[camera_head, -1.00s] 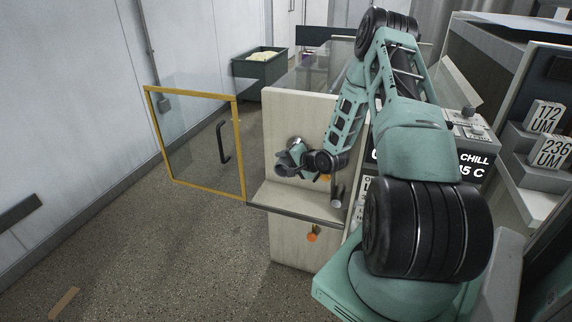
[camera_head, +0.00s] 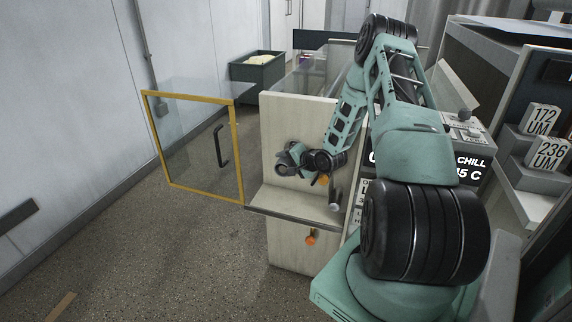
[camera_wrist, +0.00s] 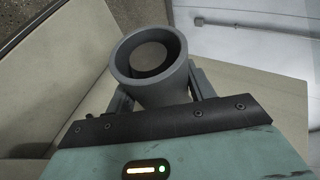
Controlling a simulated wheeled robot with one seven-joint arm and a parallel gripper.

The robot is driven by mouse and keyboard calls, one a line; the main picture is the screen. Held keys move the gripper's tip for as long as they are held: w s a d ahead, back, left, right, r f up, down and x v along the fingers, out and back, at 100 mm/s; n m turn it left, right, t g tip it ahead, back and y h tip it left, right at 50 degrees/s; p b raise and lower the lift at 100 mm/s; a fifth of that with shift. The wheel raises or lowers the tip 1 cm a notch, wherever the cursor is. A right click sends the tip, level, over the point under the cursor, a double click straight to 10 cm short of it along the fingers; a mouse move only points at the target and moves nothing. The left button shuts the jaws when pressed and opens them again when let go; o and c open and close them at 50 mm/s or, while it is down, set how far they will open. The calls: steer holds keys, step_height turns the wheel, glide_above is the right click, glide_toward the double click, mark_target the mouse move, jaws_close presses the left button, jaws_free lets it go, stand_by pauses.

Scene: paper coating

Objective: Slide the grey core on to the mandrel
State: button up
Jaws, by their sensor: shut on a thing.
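The grey core (camera_wrist: 122,65), a short hollow tube, is between the two fingers of my gripper (camera_wrist: 158,92) in the wrist view, its open end facing the camera. A dull round face shows inside the bore; I cannot tell whether it is the mandrel's end or something behind. In the head view my gripper (camera_head: 287,162) is in front of the pale upright panel, and the core cannot be made out clearly there. A grey rounded peg (camera_head: 335,199) stands out below my wrist, with an orange-tipped one (camera_head: 311,239) under the ledge; I cannot tell which part is the mandrel.
A narrow ledge (camera_head: 290,207) runs below my gripper. A yellow-framed glass door (camera_head: 239,150) stands open to the left. A dark green bin (camera_head: 257,74) is behind, and sample blocks marked 172 and 236 UM (camera_head: 548,152) are at right. The floor at left is mostly clear.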

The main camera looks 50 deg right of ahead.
steer(key=shift+w+d, duration=0.3)
steer(key=shift+d, duration=0.45)
steer(key=shift+w+d, duration=0.3)
steer(key=shift+d, duration=0.4)
steer(key=o, duration=1.1)
steer(key=shift+a, duration=0.1)
steer(key=shift+g, duration=0.6)
steer(key=s+a, duration=0.2)
steer(key=a, duration=0.4)
steer(key=s+a, duration=0.3)
steer(key=a, duration=0.4)
steer(key=s+a, duration=0.3)
steer(key=a, duration=0.4)
steer(key=shift+s, duration=0.25)
